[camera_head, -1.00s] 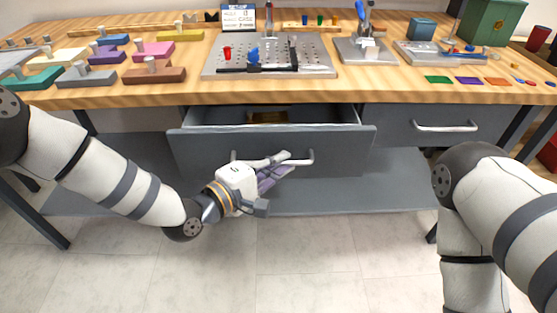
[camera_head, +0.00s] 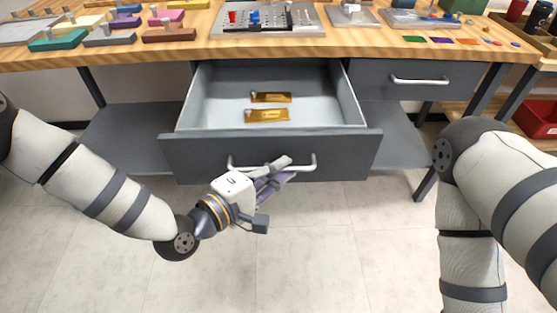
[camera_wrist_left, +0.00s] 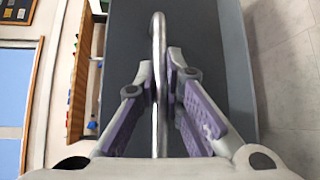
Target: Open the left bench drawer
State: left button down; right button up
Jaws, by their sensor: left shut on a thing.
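The left bench drawer (camera_head: 270,156) is grey and stands pulled well out from under the bench. Two brass-coloured plates (camera_head: 268,115) lie inside it. My left gripper (camera_head: 278,170) is at the drawer's front, shut on its silver bar handle (camera_head: 308,164). In the left wrist view the handle (camera_wrist_left: 159,60) runs between the two fingers (camera_wrist_left: 163,85). My right arm is at the right of the head view; its gripper is out of the picture.
The right drawer (camera_head: 412,78) is closed. The wooden bench top (camera_head: 350,47) holds a perforated metal plate (camera_head: 310,24) and several coloured blocks. A lower shelf (camera_head: 125,140) is beneath. The floor in front of the drawer is clear.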

pick_arm(q)
jog(key=shift+s, duration=0.3)
jog(key=c, duration=1.7)
grip_release()
jog(key=shift+s, duration=0.1)
jog(key=v, duration=1.2)
